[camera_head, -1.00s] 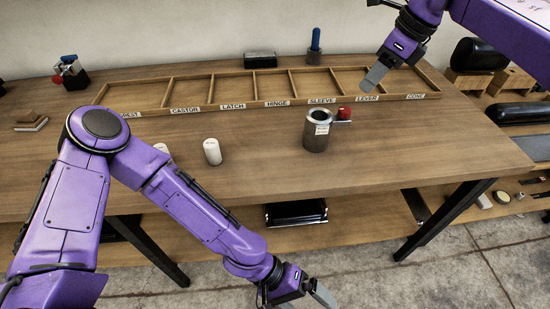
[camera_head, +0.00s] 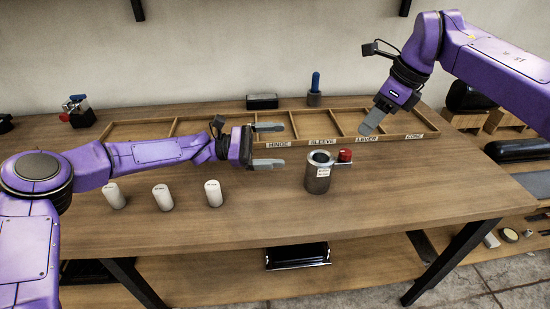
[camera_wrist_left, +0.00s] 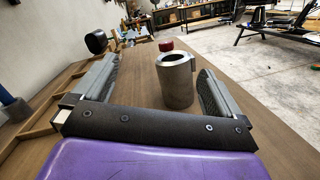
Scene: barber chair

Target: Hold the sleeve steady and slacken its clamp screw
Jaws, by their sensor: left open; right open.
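The sleeve (camera_head: 318,176) is a grey metal cylinder with a dark bore and a small label, upright on the workbench. A red knob (camera_head: 345,155), which looks like its clamp screw, sticks out on a short arm at its right side. My left gripper (camera_head: 269,144) is open and empty, to the left of the sleeve and pointing at it. In the left wrist view the sleeve (camera_wrist_left: 175,82) stands ahead between the open fingers, apart from them, with the red knob (camera_wrist_left: 166,45) behind its rim. My right gripper (camera_head: 370,125) is above the tray, right of the sleeve; its fingers overlap in view.
A wooden tray (camera_head: 400,136) with labelled compartments runs along the back of the workbench (camera_head: 420,190). Several white cylinders, including one at the right (camera_head: 213,194), stand front left. A blue-handled tool (camera_head: 315,85) stands behind the tray. The bench right of the sleeve is clear.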

